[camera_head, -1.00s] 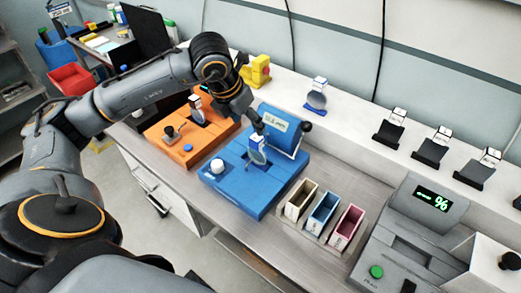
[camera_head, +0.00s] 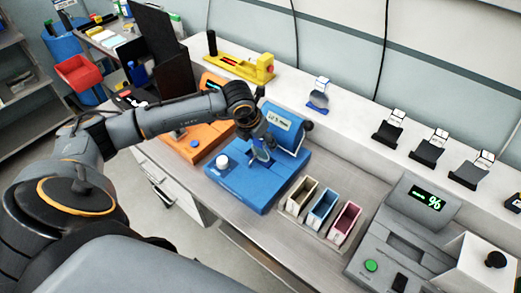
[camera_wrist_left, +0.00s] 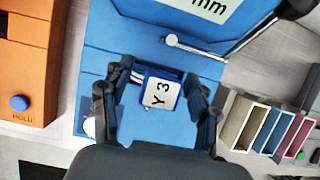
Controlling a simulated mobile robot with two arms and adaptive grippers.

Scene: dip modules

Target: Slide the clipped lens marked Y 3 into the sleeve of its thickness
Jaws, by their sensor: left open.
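The lens clip marked Y 3 (camera_wrist_left: 158,96) is a white tag in a blue frame; it stands in the blue device (camera_wrist_left: 160,45), and its bluish lens (camera_head: 261,155) shows in the head view. My left gripper (camera_wrist_left: 158,78) is open, with one finger on each side of the clip and gaps visible between. In the head view the left gripper (camera_head: 256,138) is over the middle of the blue device. Three narrow sleeves stand in a row right of the device: cream (camera_head: 302,195), blue (camera_head: 322,207) and red (camera_head: 345,222). My right gripper is out of view.
An orange device (camera_head: 195,139) stands left of the blue one, partly behind my arm. A grey meter (camera_head: 407,220) showing "%" stands at the right. Several clipped lenses sit in holders along the back ledge (camera_head: 345,112). A yellow tool (camera_head: 240,66) lies farther back.

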